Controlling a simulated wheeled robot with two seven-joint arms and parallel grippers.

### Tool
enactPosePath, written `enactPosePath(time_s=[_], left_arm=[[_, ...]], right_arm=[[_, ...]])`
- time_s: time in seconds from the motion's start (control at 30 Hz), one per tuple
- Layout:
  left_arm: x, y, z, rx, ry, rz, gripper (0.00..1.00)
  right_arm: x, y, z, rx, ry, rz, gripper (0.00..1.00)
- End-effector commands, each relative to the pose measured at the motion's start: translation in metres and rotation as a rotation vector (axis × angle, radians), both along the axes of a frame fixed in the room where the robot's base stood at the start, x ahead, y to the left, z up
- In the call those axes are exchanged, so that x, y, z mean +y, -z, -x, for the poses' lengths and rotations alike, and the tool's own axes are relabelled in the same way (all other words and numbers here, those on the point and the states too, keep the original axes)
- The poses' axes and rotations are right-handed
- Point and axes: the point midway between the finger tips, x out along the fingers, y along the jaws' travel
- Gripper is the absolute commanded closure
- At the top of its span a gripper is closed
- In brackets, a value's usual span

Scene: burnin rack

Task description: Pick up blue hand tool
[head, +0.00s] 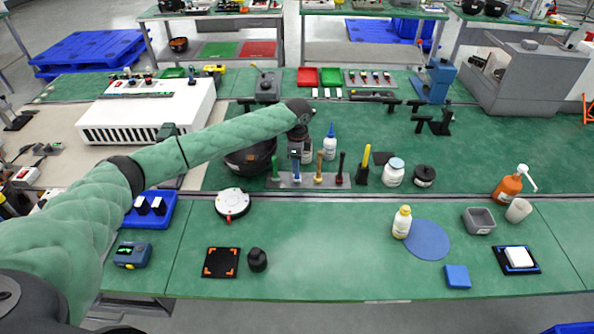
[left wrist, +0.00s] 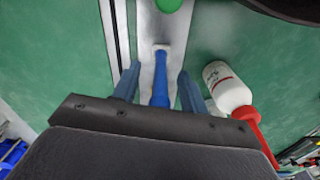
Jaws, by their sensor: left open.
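The blue hand tool (head: 296,172) stands in a grey metal rack (head: 312,181) between a green-handled tool (head: 275,169) and an orange-handled one (head: 319,166). My left gripper (head: 296,155) is above and around the top of the blue tool. In the left wrist view, the open fingers (left wrist: 156,87) stand on either side of the blue tool (left wrist: 160,85), with visible gaps. Its lower part is hidden behind the gripper body. I cannot tell whether either finger touches it. My right gripper is not in view.
A dark-red-handled tool (head: 341,169) stands at the rack's right end. A black bowl (head: 252,160) is close on the left.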

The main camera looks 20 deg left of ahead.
Motion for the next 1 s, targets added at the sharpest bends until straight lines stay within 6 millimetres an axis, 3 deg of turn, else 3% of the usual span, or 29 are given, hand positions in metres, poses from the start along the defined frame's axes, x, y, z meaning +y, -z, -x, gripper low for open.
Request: enactPosePath(time_s=[0.27, 0.5, 0.93, 1.0], left_arm=[[0.0, 0.002, 0.0, 0.0, 0.0, 0.0, 0.57], [0.0, 0.002, 0.0, 0.0, 0.0, 0.0, 1.0], [-0.001, -0.004, -0.001, -0.001, 0.0, 0.002, 1.0], [-0.001, -0.009, -0.001, -0.001, -0.001, 0.002, 1.0]], right_arm=[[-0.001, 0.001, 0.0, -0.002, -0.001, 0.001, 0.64], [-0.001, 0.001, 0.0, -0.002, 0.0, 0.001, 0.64], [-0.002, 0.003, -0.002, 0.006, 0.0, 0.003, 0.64], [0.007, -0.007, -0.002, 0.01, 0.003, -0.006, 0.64]])
